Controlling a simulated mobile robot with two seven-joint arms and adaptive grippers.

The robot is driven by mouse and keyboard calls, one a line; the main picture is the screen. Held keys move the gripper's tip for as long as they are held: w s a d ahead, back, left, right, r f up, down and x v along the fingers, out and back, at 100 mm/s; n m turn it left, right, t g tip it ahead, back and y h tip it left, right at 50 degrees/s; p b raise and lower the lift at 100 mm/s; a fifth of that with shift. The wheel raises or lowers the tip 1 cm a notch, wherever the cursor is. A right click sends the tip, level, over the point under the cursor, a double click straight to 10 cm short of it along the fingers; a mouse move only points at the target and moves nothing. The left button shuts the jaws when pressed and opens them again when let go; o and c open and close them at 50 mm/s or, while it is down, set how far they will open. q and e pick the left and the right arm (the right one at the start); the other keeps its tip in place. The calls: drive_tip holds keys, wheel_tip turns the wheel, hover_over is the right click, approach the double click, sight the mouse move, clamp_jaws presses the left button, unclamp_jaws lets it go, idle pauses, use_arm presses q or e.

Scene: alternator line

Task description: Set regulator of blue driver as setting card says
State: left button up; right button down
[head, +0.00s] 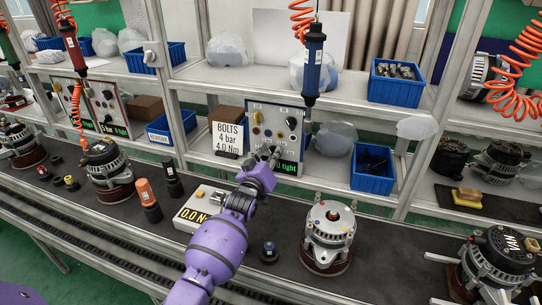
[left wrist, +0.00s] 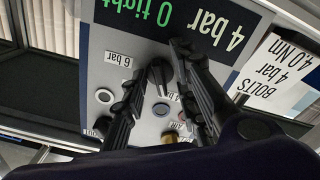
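The blue driver (head: 314,62) hangs from an orange coiled hose in the head view. Below it stands the grey regulator panel (head: 262,117) with several knobs and buttons. The setting card (head: 228,138) reads "BOLTS 4 bar 4.0 Nm". My left gripper (head: 268,153) is at the panel's lower part. In the left wrist view the panel is upside down. Its display (left wrist: 180,18) reads "4 bar" and "0 tight". The left gripper (left wrist: 165,62) is open, its fingers on either side of a black knob (left wrist: 159,72), near a "6 bar" label. Contact cannot be told. My right gripper is out of view.
On the bench stand an alternator (head: 329,234), a yellow-display tester reading "0.0 N" (head: 207,195) and an orange-topped tool (head: 146,194). Blue bins (head: 372,180) flank the panel on the right.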

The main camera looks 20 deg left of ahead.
use_arm(q)
drive_tip(key=s, duration=1.2)
drive_tip(key=shift+a, duration=0.2)
